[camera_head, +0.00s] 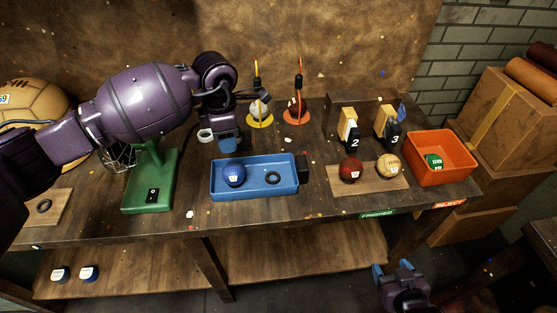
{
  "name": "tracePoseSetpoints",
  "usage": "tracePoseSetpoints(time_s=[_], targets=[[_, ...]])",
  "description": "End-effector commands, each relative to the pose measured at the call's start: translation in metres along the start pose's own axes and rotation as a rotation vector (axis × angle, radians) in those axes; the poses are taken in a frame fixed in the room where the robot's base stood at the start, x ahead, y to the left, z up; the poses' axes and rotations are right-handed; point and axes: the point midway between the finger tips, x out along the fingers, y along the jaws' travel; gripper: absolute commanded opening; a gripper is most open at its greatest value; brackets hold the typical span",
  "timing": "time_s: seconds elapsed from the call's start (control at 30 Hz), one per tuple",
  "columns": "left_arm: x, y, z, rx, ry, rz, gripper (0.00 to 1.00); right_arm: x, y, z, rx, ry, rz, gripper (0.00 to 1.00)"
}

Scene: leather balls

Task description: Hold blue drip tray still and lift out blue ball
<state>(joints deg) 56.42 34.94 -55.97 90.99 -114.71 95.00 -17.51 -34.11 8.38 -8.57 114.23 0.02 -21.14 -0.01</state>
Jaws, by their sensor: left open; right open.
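The blue drip tray (253,191) lies on the workbench near its front edge. The blue ball (234,174) sits inside it at the left end. A dark ring (273,178) lies in the tray right of the ball. My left gripper (228,146) is open above the tray's back left edge, just behind the ball. Whether it touches the tray's edge I cannot tell. My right gripper (392,268) is open and empty, low in front of the bench at the lower right, well apart from the tray.
A green stand (150,190) is left of the tray, under my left arm. A yellow stand (260,122) and an orange stand (297,116) are behind it. A dark red ball (350,169) and a tan ball (388,166) sit on a board at right, beside an orange bin (443,178).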

Motion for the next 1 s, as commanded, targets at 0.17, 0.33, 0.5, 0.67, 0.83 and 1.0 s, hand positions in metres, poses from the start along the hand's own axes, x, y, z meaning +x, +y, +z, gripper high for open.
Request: tracePoseSetpoints(time_s=[0.17, 0.33, 0.5, 0.67, 0.83, 1.0], targets=[[0.0, 0.0, 0.0, 0.0, -0.002, -0.001, 0.43, 0.015, -0.001, -0.026, -0.015, 0.051, -0.009, 0.62], [0.0, 0.0, 0.001, 0.0, -0.003, -0.001, 0.43, 0.041, -0.022, -0.083, -0.074, 0.159, -0.076, 0.62], [0.0, 0.0, 0.001, 0.0, -0.003, -0.001, 0.43, 0.059, -0.062, -0.144, -0.179, 0.271, -0.167, 0.62], [0.0, 0.0, 0.001, 0.0, -0.004, -0.001, 0.43, 0.066, -0.102, -0.189, -0.367, 0.346, -0.229, 0.62], [0.0, 0.0, 0.001, 0.0, -0.004, -0.001, 0.43, 0.067, -0.142, -0.223, -0.695, 0.415, -0.247, 0.62], [0.0, 0.0, 0.001, 0.0, -0.004, -0.001, 0.43, 0.065, -0.172, -0.242, -1.126, 0.469, -0.201, 0.62]])
